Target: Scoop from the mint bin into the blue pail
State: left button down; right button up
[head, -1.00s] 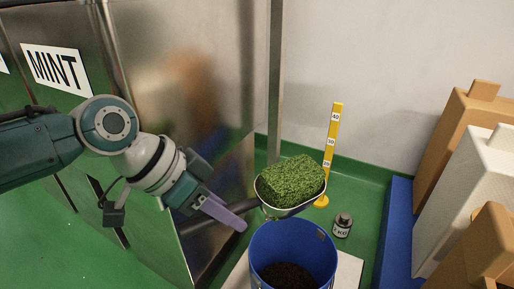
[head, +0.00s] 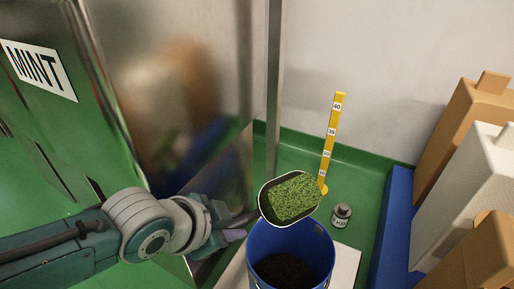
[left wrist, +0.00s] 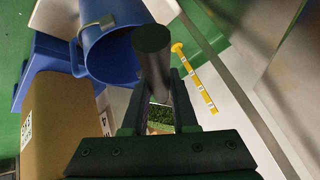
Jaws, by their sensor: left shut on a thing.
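My left gripper (head: 232,235) is shut on the dark handle of a metal scoop (head: 264,206). The scoop holds green mint (head: 294,196) and hangs, tilted, above the far rim of the blue pail (head: 262,243). The pail stands upright with dark loose stuff (head: 284,270) low inside. In the left wrist view the handle (left wrist: 153,45) sits between my fingers (left wrist: 160,100), some green mint (left wrist: 160,114) shows past it, and the pail (left wrist: 112,50) is beside it. The mint bin, a metal and green cabinet with a MINT label (head: 37,70), stands at the left. My right gripper is not in view.
The pail stands on a pale platform (head: 346,262). A yellow height gauge (head: 331,140) and a small grey weight (head: 341,215) stand behind and right of it. A metal post (head: 273,90) rises behind.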

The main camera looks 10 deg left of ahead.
pick_arm(q)
jog(key=shift+s+d+f+t+y+b, duration=0.15)
jog(key=shift+f+t+y+b, duration=0.15)
jog(key=shift+f+t+b, duration=0.15)
jog(key=shift+m+t+b, duration=0.3)
jog(key=shift+t, duration=0.05)
jog(key=m+t+y+b, duration=0.1)
jog(key=m+t+b, duration=0.1)
jog(key=b, duration=0.7)
jog(key=s+d+m+t+y+b, duration=0.1)
jog(key=t+b, duration=0.3)
jog(key=b, duration=0.5)
jog(key=s+m+t+y+b, duration=0.1)
jog(key=m+t+y+b, duration=0.1)
jog(key=b, duration=0.7)
jog(key=shift+d+f+m+t+y, duration=0.1)
jog(key=shift+d+m+t+y, duration=0.25)
jog(key=shift+t, duration=0.45)
jog(key=shift+s+d+r+m+t, duration=0.15)
jog(key=shift+r+m+t, duration=0.1)
jog(key=shift+t, duration=0.15)
